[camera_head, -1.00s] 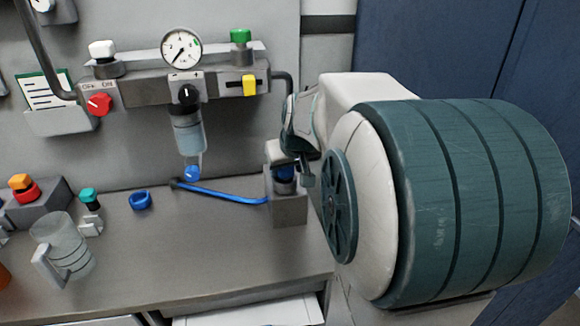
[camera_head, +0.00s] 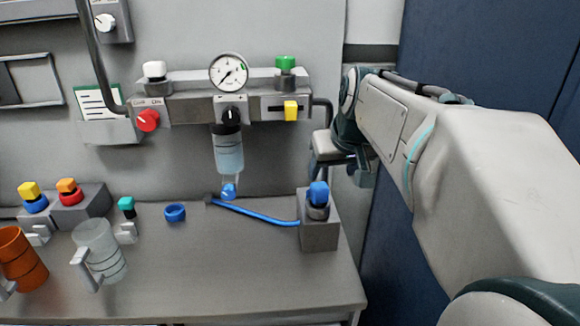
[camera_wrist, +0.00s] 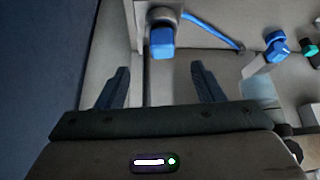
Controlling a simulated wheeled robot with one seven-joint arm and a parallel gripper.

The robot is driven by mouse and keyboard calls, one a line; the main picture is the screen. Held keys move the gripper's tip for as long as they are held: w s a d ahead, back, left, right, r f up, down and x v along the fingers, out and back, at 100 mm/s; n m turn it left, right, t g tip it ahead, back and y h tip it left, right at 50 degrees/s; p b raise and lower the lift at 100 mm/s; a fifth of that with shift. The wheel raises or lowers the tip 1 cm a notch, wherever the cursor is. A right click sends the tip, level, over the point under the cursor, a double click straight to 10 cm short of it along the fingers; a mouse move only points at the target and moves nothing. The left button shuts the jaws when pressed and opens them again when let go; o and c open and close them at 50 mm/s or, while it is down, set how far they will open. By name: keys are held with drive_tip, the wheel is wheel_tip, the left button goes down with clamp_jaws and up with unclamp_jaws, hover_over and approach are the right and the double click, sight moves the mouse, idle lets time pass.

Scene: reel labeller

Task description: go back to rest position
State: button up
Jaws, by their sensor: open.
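My gripper (camera_wrist: 157,90) is open and empty in the wrist view, its two dark fingers spread apart. A blue-capped fitting (camera_wrist: 162,40) shows beyond the fingers, apart from them. In the head view, my arm reaches in from the right and its wrist end is raised to the right of the pressure gauge (camera_head: 229,72). The fingers cannot be made out there. Below it, the same blue cap (camera_head: 318,194) sits on a grey block (camera_head: 319,233) at the right end of the bench.
A blue hose (camera_head: 255,213) runs to the block. A blue ring (camera_head: 175,212), a clear mug (camera_head: 100,250) and an orange mug (camera_head: 20,260) stand on the grey bench (camera_head: 220,285). The regulator panel with a red knob (camera_head: 148,120) is on the wall. A dark blue panel (camera_head: 480,50) stands at right.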

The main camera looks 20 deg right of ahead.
drive_tip(key=shift+v, duration=0.8)
drive_tip(key=s+a+f+n+g+y+p, duration=0.1)
drive_tip(key=s+a+f+g+p, duration=0.2)
drive_tip(key=s+a+f, duration=0.8)
drive_tip(key=shift+a+n+p, duration=0.3)
drive_tip(key=shift+a+p, duration=0.65)
drive_tip(key=shift+p, duration=0.2)
drive_tip(key=shift+s+d+f, duration=0.1)
